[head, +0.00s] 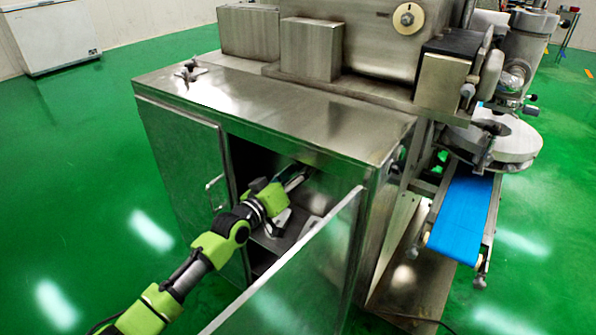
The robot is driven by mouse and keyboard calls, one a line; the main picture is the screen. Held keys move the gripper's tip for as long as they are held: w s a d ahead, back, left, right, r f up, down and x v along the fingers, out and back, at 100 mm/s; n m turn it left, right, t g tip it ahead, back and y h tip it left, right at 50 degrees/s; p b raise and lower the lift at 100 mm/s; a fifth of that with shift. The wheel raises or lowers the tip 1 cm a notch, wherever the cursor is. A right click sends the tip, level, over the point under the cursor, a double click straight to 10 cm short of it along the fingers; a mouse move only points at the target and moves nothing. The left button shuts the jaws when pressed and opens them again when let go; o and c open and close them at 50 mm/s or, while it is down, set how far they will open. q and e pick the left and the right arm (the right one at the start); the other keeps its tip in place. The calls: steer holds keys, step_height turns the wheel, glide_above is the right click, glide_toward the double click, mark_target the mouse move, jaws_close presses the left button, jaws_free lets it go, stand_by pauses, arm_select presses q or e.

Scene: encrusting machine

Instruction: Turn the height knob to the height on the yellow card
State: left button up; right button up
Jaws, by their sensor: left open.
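My left arm reaches from the lower left into the open front of the steel cabinet (280,115). My left gripper (295,178) is at the cabinet opening, near the inner side, and its fingers are small and partly shaded. I see nothing held in it. A cream round dial (408,18) with a dark centre is on the machine's upper front, well above the gripper. Small black knobs (530,109) show at the right of the machine. I cannot tell which one is the height knob. No yellow card is visible. My right gripper is not in view.
An open cabinet door (290,270) swings out toward me, just right of my left arm. The left door (180,165) looks closed. A blue conveyor belt (463,215) extends at the right. A white chest freezer (50,35) stands far left. Green floor is clear at the left.

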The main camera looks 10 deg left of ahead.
arm_select(q)
steer(key=v, duration=1.2)
steer(key=shift+f, duration=0.15)
